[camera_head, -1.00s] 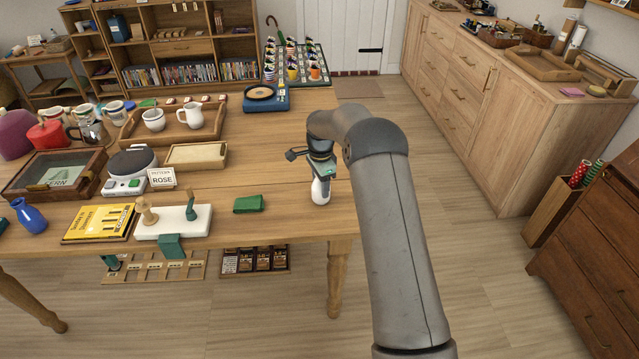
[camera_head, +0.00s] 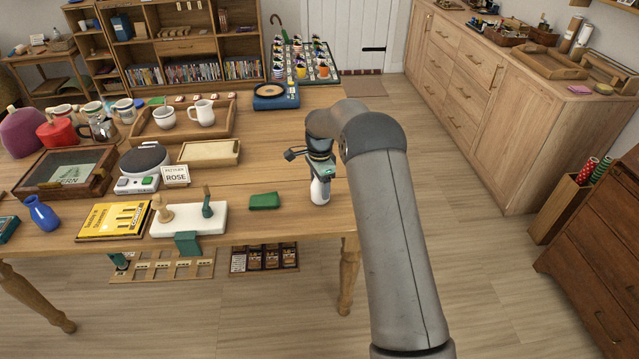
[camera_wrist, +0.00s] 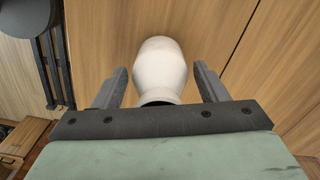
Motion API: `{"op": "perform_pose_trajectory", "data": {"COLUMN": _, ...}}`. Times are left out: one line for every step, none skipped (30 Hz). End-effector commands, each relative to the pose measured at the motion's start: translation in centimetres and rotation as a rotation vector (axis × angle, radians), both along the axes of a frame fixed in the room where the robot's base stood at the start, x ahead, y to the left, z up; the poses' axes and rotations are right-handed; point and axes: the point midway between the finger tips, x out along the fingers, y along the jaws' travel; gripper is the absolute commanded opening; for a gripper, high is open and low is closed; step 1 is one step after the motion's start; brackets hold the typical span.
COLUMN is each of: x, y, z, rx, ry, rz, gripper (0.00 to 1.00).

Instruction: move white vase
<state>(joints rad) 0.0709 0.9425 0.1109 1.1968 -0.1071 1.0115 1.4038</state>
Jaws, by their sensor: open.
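The white vase (camera_head: 320,191) stands upright near the right front corner of the wooden table (camera_head: 290,225). In the wrist view the vase (camera_wrist: 160,68) lies between the two dark fingers, with a gap to each side. My gripper (camera_head: 322,172) is right above the vase in the head view, and its fingers (camera_wrist: 160,85) are open around the vase's neck end. The exact fingertip contact is hidden in the head view, but the wrist view shows the fingers apart from the vase.
The table's right edge is close to the vase. A wooden cabinet (camera_head: 470,100) stands across the floor at right.

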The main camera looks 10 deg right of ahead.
Motion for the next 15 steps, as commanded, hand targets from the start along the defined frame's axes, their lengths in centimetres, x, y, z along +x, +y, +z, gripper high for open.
{"op": "perform_pose_trajectory", "data": {"x": 0.0, "y": 0.0, "z": 0.0, "rx": 0.000, "ry": 0.000, "rz": 0.000, "gripper": 0.79}}
{"op": "perform_pose_trajectory", "data": {"x": 0.0, "y": 0.0, "z": 0.0, "rx": 0.000, "ry": 0.000, "rz": 0.000, "gripper": 0.79}}
{"op": "perform_pose_trajectory", "data": {"x": 0.0, "y": 0.0, "z": 0.0, "rx": 0.000, "ry": 0.000, "rz": 0.000, "gripper": 0.79}}
{"op": "perform_pose_trajectory", "data": {"x": 0.0, "y": 0.0, "z": 0.0, "rx": 0.000, "ry": 0.000, "rz": 0.000, "gripper": 0.79}}
{"op": "perform_pose_trajectory", "data": {"x": 0.0, "y": 0.0, "z": 0.0, "rx": 0.000, "ry": 0.000, "rz": 0.000, "gripper": 0.79}}
{"op": "perform_pose_trajectory", "data": {"x": 0.0, "y": 0.0, "z": 0.0, "rx": 0.000, "ry": 0.000, "rz": 0.000, "gripper": 0.79}}
{"op": "perform_pose_trajectory", "data": {"x": 0.0, "y": 0.0, "z": 0.0, "rx": 0.000, "ry": 0.000, "rz": 0.000, "gripper": 0.79}}
{"op": "perform_pose_trajectory", "data": {"x": 0.0, "y": 0.0, "z": 0.0, "rx": 0.000, "ry": 0.000, "rz": 0.000, "gripper": 0.79}}
{"op": "perform_pose_trajectory", "data": {"x": 0.0, "y": 0.0, "z": 0.0, "rx": 0.000, "ry": 0.000, "rz": 0.000, "gripper": 0.79}}
{"op": "perform_pose_trajectory", "data": {"x": 0.0, "y": 0.0, "z": 0.1, "rx": 0.000, "ry": 0.000, "rz": 0.000, "gripper": 0.79}}
{"op": "perform_pose_trajectory", "data": {"x": 0.0, "y": 0.0, "z": 0.3, "rx": 0.000, "ry": 0.000, "rz": 0.000, "gripper": 0.79}}
{"op": "perform_pose_trajectory", "data": {"x": 0.0, "y": 0.0, "z": 0.5, "rx": -0.001, "ry": -0.001, "rz": 0.000, "gripper": 0.79}}
{"op": "perform_pose_trajectory", "data": {"x": 0.1, "y": 0.0, "z": 0.9, "rx": -0.001, "ry": -0.002, "rz": 0.000, "gripper": 0.79}}
{"op": "perform_pose_trajectory", "data": {"x": 0.1, "y": 0.0, "z": 1.2, "rx": -0.001, "ry": -0.003, "rz": 0.000, "gripper": 0.79}}
{"op": "perform_pose_trajectory", "data": {"x": 0.1, "y": 0.0, "z": 1.8, "rx": -0.001, "ry": -0.004, "rz": 0.000, "gripper": 0.79}}
